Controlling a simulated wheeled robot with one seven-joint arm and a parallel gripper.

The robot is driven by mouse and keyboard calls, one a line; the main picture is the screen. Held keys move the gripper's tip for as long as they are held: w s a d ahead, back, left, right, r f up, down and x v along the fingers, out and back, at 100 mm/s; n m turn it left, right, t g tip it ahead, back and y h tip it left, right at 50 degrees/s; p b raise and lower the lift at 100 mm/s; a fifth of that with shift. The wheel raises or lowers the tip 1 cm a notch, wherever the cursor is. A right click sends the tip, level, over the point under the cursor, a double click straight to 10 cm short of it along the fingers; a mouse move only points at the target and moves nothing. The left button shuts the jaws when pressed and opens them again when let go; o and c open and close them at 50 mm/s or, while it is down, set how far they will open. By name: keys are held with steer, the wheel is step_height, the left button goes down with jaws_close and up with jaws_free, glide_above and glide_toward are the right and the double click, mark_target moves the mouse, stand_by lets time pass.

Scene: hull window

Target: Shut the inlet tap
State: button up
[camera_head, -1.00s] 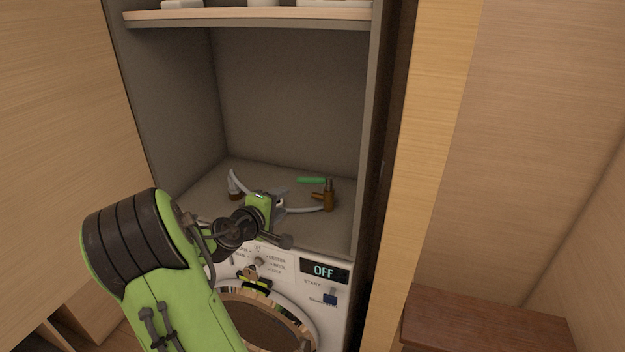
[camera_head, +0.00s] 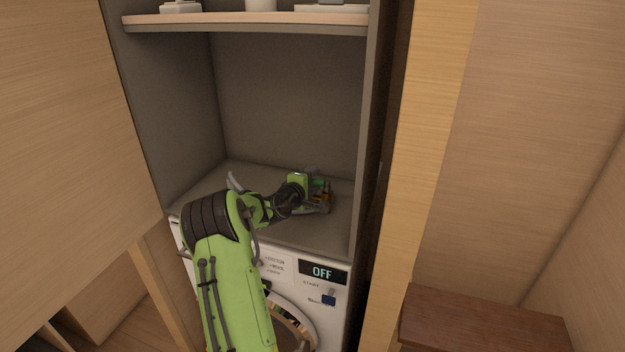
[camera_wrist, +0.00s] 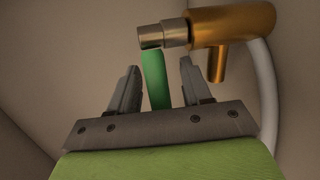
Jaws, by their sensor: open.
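The inlet tap has a brass body (camera_wrist: 235,22) with a silver collar and a green lever (camera_wrist: 155,80). In the wrist view the green lever stands between the two fingers of my gripper (camera_wrist: 155,88). The fingers are apart, with a gap on each side of the lever. In the head view my gripper (camera_head: 318,200) is over the tap at the right of the recess, and it hides most of the brass body (camera_head: 326,188). A bit of the green lever (camera_head: 318,183) shows behind it.
A pale hose (camera_wrist: 268,95) runs from the tap; its left end (camera_head: 235,183) shows in the recess. The washing machine (camera_head: 285,265) below reads OFF. Grey recess walls stand close at the right and back. A shelf (camera_head: 245,20) holding items is above.

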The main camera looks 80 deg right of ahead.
jaws_close()
